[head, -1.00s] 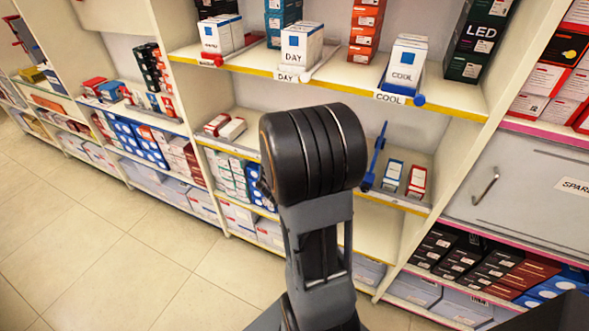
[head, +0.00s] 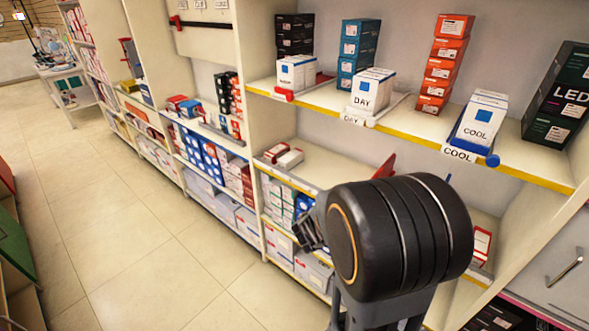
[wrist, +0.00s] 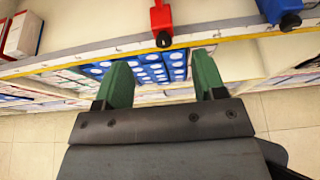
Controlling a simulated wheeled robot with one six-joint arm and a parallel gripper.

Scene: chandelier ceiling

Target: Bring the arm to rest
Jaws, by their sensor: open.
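My gripper (wrist: 163,85) shows in the wrist view with its two green fingers apart and nothing between them. Beyond the fingers is a yellow-edged shelf (wrist: 230,60), with blue boxes (wrist: 150,66) below. In the head view my arm stands in front of the shelving at the lower right. Only a small dark part of my gripper (head: 310,230) shows there, left of the big black joint, and its fingertips are mostly hidden.
The upper shelf (head: 330,100) holds boxes marked DAY (head: 371,92) and COOL (head: 479,118). A grey drawer front with a handle (head: 565,271) is at the right. In the wrist view, a red piece (wrist: 162,20) and a blue piece (wrist: 282,14) sit at the shelf edge. Tiled floor (head: 120,220) is clear at left.

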